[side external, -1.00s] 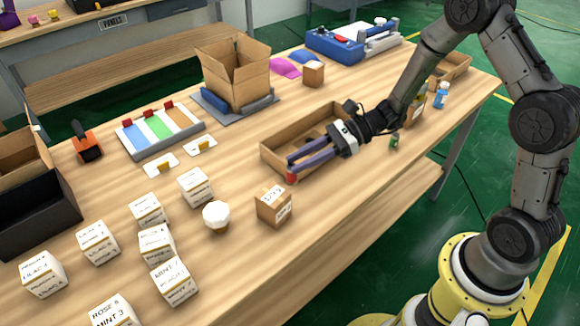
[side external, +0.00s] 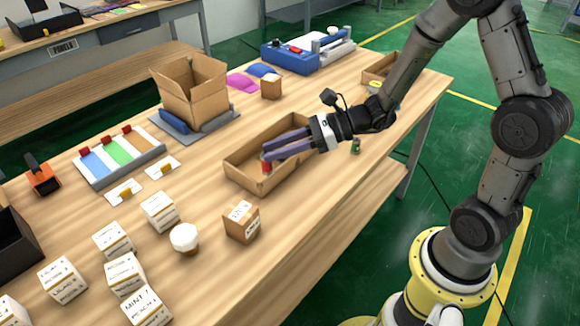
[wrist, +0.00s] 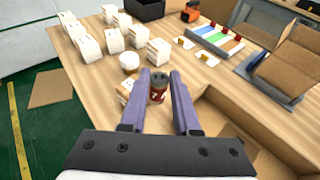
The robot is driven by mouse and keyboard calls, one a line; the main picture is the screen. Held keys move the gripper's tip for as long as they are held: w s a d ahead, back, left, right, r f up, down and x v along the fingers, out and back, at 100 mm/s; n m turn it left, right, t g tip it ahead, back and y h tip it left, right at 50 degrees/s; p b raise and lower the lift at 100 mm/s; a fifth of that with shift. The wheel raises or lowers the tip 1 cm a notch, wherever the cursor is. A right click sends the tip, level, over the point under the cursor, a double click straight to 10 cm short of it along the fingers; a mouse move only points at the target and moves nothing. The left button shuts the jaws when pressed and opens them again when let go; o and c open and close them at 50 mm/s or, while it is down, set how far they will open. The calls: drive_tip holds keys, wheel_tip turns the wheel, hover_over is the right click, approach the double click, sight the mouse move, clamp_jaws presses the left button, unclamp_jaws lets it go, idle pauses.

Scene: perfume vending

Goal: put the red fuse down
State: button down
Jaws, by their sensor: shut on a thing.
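The red fuse (side external: 266,163) is a small red cylinder with a dark top, held between the purple fingertips of my gripper (side external: 268,152). In the side view it shows over the left part of the open, shallow cardboard box (side external: 244,182); I cannot tell whether it touches the floor of the box. In the wrist view the fuse (wrist: 157,92) stands roughly upright between the two finger ends (wrist: 158,82). The fingers partly hide the box's inside.
A small carton (side external: 242,222) and a white-topped round jar (side external: 184,238) stand in front of the box. Several white labelled cartons (side external: 112,240) fill the near left. A tall open carton (side external: 190,98) stands behind. A small green item (side external: 356,146) lies right of the box.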

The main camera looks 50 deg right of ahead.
drive_tip(key=w+d+m+t+h, duration=0.2)
drive_tip(key=w+d+m+h, duration=0.25)
drive_tip(key=d, duration=0.65)
drive_tip(key=w+d+m+t+h, duration=0.35)
drive_tip(key=d+m+h, duration=0.2)
drive_tip(key=d, duration=0.55)
drive_tip(key=s+d+m+g+h, duration=0.2)
drive_tip(key=d+m+h, duration=0.15)
drive_tip(key=d, duration=0.95)
drive_tip(key=shift+n+t+h, duration=0.35)
drive_tip(key=shift+n+h, duration=0.1)
drive_tip(key=shift+w+d+f, duration=1.05)
drive_tip(key=shift+w+f, duration=0.9)
drive_tip(key=shift+f, duration=0.15)
drive_tip(key=shift+w+d+f, duration=1.1)
drive_tip(key=shift+w+f, duration=0.85)
drive_tip(key=shift+f, duration=0.15)
drive_tip(key=shift+w+d+f, duration=1.05)
drive_tip(key=shift+w+f, duration=0.9)
drive_tip(key=shift+f, duration=0.15)
drive_tip(key=shift+f, duration=0.5)
